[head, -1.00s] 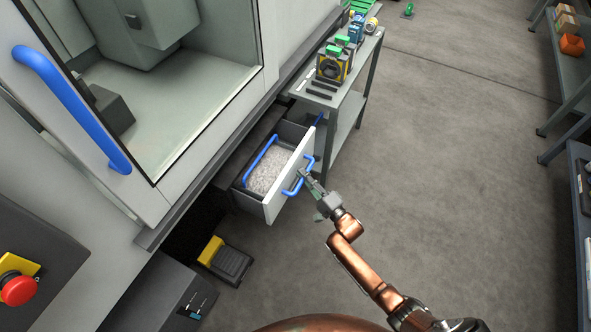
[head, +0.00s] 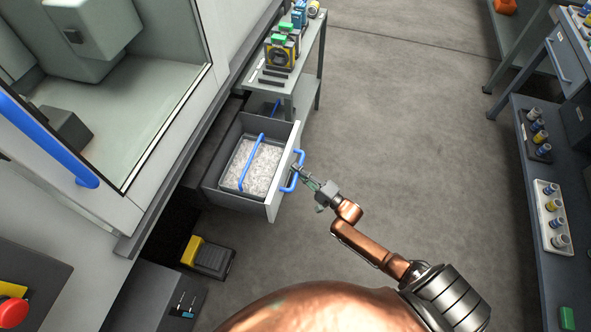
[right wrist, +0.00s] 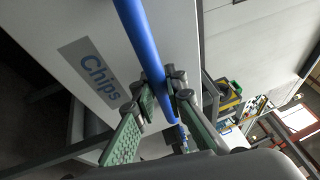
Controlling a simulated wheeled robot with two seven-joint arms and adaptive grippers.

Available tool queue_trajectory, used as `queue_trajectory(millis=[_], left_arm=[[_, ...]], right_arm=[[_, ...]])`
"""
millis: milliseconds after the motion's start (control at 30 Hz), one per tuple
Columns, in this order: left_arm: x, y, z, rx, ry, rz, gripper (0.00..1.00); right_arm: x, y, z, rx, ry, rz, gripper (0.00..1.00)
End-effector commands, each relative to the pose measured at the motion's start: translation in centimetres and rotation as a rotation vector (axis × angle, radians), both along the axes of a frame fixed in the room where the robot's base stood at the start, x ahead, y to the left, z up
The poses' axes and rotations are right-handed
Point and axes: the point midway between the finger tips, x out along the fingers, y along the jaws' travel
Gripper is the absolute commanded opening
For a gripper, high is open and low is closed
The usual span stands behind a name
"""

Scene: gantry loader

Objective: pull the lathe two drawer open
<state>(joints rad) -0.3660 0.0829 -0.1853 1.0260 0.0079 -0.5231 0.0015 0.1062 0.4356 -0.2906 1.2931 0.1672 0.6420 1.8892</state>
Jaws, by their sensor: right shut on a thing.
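The lathe's drawer (head: 212,200) stands out from under the machine and is open, with a white front panel (head: 283,170). Inside it is a bin of pale chips (head: 261,170) with a blue bar handle (head: 252,158). A blue handle (head: 298,158) is on the drawer front. My right gripper (head: 297,173) is shut on this handle. In the right wrist view the green-padded fingers (right wrist: 158,92) close around the blue handle (right wrist: 143,45), beside a "Chips" label (right wrist: 93,76) on the front panel. My left gripper is not in view.
A grey rack (head: 300,85) with tooling stands just behind the drawer. A yellow and black pedal (head: 207,257) lies on the floor near the machine. A shelf unit (head: 530,190) with trays stands at the right. The floor (head: 400,130) between is clear.

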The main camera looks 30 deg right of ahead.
Motion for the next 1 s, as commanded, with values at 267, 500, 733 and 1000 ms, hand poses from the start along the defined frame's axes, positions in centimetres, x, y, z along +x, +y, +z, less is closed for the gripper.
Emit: queue_trajectory(millis=[267, 500, 733, 1000], left_arm=[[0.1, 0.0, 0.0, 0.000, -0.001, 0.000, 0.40], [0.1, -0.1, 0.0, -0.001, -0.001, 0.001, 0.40], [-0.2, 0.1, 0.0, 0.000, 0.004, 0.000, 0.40], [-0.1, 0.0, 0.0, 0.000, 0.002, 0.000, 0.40]], right_arm=[[0.0, 0.0, -0.1, -0.001, 0.003, -0.001, 0.19], [0.0, 0.0, 0.0, 0.000, 0.001, 0.000, 0.30], [-0.2, -0.1, -0.1, 0.000, 0.001, 0.000, 0.30], [-4.0, -1.4, -0.9, -0.003, 0.004, 0.000, 0.30]])
